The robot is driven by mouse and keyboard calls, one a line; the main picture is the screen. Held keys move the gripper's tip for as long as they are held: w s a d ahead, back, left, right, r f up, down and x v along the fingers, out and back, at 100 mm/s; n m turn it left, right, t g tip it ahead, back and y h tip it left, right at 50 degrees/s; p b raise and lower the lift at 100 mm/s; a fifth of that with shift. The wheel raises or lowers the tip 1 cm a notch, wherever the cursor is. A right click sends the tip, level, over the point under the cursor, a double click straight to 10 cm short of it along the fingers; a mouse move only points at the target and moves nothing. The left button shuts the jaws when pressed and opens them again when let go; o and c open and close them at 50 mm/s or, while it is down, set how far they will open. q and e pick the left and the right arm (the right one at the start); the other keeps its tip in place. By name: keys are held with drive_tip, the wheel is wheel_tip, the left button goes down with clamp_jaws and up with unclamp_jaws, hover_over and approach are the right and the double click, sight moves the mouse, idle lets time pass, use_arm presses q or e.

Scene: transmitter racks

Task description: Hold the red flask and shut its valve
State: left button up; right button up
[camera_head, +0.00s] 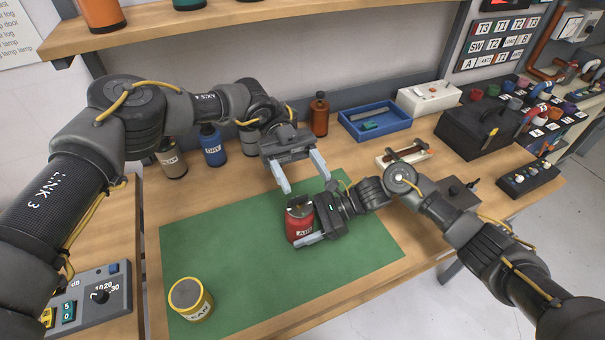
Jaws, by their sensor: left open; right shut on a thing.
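The red flask (297,226) stands upright on the green mat (222,250), with a label on its front. My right gripper (299,222) is shut on the flask's body, coming from the right. The flask's top looks dark and grey; its valve is too small to make out clearly. My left gripper (304,178) is open and empty. It is above and behind the flask, with its two pale fingers apart and pointing down toward the mat.
A yellow jar (190,298) stands at the mat's front left. Behind the mat are a blue flask (212,146), a tan flask (171,158) and an orange-brown bottle (319,115). A blue tray (374,122) and a black box (478,132) stand at the back right. The mat's left middle is clear.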

drive_tip(key=o, duration=1.3)
drive_tip(key=shift+d, duration=0.1)
drive_tip(key=v, duration=1.2)
drive_tip(key=shift+f, duration=0.1)
